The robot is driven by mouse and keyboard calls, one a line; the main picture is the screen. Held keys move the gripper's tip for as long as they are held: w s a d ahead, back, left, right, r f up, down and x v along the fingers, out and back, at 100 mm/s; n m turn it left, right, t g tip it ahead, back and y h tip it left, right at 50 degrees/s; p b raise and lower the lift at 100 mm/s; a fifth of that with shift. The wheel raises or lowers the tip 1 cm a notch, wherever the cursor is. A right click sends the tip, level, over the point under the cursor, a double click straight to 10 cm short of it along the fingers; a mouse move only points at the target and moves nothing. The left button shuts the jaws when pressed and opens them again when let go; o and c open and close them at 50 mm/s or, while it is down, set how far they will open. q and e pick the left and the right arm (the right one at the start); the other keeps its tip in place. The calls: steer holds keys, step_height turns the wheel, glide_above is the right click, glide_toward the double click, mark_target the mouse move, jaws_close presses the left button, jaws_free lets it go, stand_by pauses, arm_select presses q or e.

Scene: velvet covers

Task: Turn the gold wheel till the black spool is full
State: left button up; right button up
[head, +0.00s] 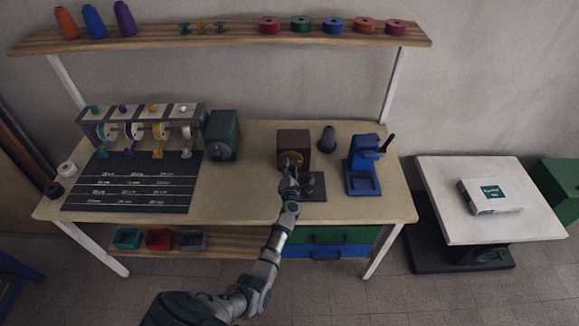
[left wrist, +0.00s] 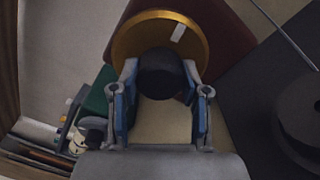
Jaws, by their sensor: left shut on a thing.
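The gold wheel (head: 291,159) is on the front of a dark red box (head: 292,141) on the bench. In the left wrist view the gold wheel (left wrist: 128,42) carries a white mark and a black knob (left wrist: 160,72). My left gripper (head: 290,170) is in front of the wheel, its blue-padded fingers (left wrist: 160,85) shut on either side of the knob. A dark round piece (left wrist: 303,118) lies right of the gripper, partly cut off; it may be the black spool, and how full it is cannot be told. My right gripper is not in view.
A blue device (head: 362,170) stands right of the red box and a green box (head: 222,136) left of it. A row of winders (head: 145,128) stands behind a marked black mat (head: 130,183). Coloured spools line the shelf (head: 230,36).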

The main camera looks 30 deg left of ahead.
arm_select(q)
steer(key=m+p, duration=0.1)
steer(key=m, duration=0.2)
steer(key=shift+d+m, duration=0.15)
steer(key=shift+m, duration=0.25)
steer(key=m+p, duration=0.1)
steer(key=m, duration=0.2)
steer(key=shift+f+m, duration=0.15)
steer(key=shift+m, duration=0.15)
steer(key=m+p, duration=0.1)
steer(key=m, duration=0.2)
steer(key=shift+d+p, duration=0.1)
steer(key=shift+p, duration=0.2)
steer(key=shift+s+f+m+p, duration=0.15)
steer(key=shift+m+p, duration=0.15)
steer(key=shift+m, duration=1.1)
steer(key=shift+f+m, duration=0.1)
steer(key=shift+m, duration=0.2)
steer(key=o, duration=1.1)
steer(key=shift+o, duration=0.2)
steer(key=shift+r, duration=0.3)
steer(key=v, duration=1.1)
steer(key=shift+s+d, duration=0.25)
steer(key=shift+s, duration=0.05)
